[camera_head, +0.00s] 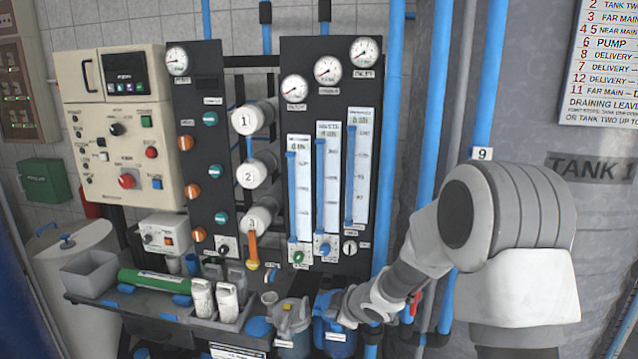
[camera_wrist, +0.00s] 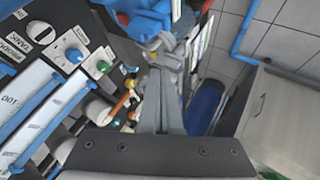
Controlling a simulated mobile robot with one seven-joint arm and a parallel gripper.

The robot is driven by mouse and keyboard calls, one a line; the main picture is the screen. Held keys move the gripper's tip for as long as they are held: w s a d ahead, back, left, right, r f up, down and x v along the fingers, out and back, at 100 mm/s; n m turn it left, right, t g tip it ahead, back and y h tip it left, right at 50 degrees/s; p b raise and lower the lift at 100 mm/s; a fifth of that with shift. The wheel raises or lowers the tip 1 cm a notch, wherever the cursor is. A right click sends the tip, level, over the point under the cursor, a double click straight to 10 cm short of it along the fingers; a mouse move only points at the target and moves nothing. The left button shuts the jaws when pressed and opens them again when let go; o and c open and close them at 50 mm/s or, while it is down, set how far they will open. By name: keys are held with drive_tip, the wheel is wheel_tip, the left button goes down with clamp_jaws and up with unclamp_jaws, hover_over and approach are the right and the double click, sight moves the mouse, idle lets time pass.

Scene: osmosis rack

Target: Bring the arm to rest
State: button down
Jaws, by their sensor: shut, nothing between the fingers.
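My arm reaches from the right of the head view down and left, across the lower right of the osmosis rack (camera_head: 335,255). Its wrist end is low, beside a blue canister (camera_head: 335,325); the fingertips cannot be made out there. In the wrist view my gripper (camera_wrist: 163,75) shows as two long grey fingers closed together, with nothing between them. Several rack parts lie beyond and left of the fingers, including an orange-handled valve (camera_wrist: 122,102) and a green knob (camera_wrist: 103,66). Whether the fingers touch anything cannot be told.
A grey-lidded canister (camera_head: 291,325) stands left of the wrist. The rack's shelf holds two white bottles (camera_head: 202,298) and a green cylinder (camera_head: 152,281). Blue vertical pipes (camera_head: 432,120) run behind my arm. A pale cabinet (camera_wrist: 285,115) stands at right in the wrist view.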

drive_tip(key=s+d+r+m+h, duration=0.35)
drive_tip(key=s+d+r, duration=0.2)
drive_tip(key=r, duration=0.25)
drive_tip(key=s+d+r+m+h, duration=0.2)
drive_tip(key=s+d+r+m, duration=0.3)
drive_tip(key=r, duration=0.3)
drive_tip(key=s+r+m+g, duration=0.1)
drive_tip(key=s+r+m, duration=0.1)
drive_tip(key=s, duration=0.9)
drive_tip(key=s+r+m+g+y, duration=0.1)
drive_tip(key=s+m, duration=0.3)
drive_tip(key=s, duration=0.8)
drive_tip(key=shift+s+d+r, duration=0.15)
drive_tip(key=shift+s+r, duration=0.05)
drive_tip(key=shift+r, duration=0.2)
